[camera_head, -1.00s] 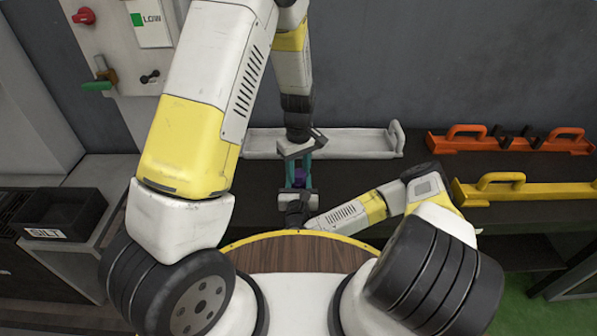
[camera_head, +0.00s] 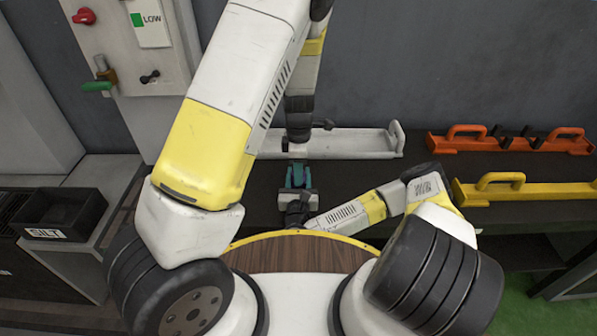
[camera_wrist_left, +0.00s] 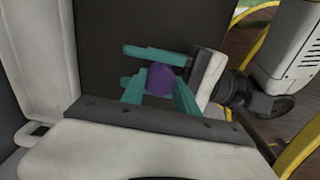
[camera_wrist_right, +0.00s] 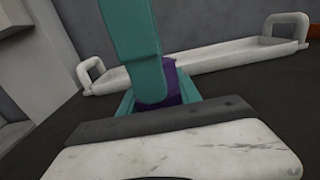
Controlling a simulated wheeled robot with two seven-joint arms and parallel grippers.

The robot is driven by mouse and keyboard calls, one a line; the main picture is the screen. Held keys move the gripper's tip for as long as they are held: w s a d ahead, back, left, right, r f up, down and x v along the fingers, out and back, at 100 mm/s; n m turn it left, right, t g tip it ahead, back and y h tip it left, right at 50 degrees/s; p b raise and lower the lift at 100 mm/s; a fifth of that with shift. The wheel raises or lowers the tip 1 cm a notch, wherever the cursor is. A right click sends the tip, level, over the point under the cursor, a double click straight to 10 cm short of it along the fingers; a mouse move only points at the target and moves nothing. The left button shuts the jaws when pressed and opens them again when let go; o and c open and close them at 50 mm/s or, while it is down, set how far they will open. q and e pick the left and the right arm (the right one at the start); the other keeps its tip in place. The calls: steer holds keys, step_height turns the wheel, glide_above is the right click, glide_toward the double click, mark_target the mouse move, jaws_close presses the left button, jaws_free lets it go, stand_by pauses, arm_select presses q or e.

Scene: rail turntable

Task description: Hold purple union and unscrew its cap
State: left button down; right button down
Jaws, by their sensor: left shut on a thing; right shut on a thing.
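The purple union (camera_wrist_left: 160,80) shows as a round purple end between teal fingers in the left wrist view. In the right wrist view a purple part (camera_wrist_right: 173,88) shows behind a teal finger, mostly hidden. My left gripper (camera_head: 298,168) reaches down from above and is shut on the union's upper part. My right gripper (camera_head: 296,182) comes in low from the right and is shut on the union below it. The two grippers meet closely at the union. I cannot make out the seam between cap and body. In the head view the fingers hide the union.
A white tray with handles (camera_head: 350,143) lies behind the grippers on the dark bench. Orange (camera_head: 510,141) and yellow (camera_head: 525,190) handled trays lie to the right. A black bin marked SILT (camera_head: 62,212) stands at the left. A wood-topped round table edge (camera_head: 300,250) is in front.

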arm_select(q)
steer(key=c, duration=0.9)
jaws_free()
steer(key=shift+o, duration=0.7)
steer(key=shift+r, duration=0.1)
steer(key=shift+r, duration=1.9)
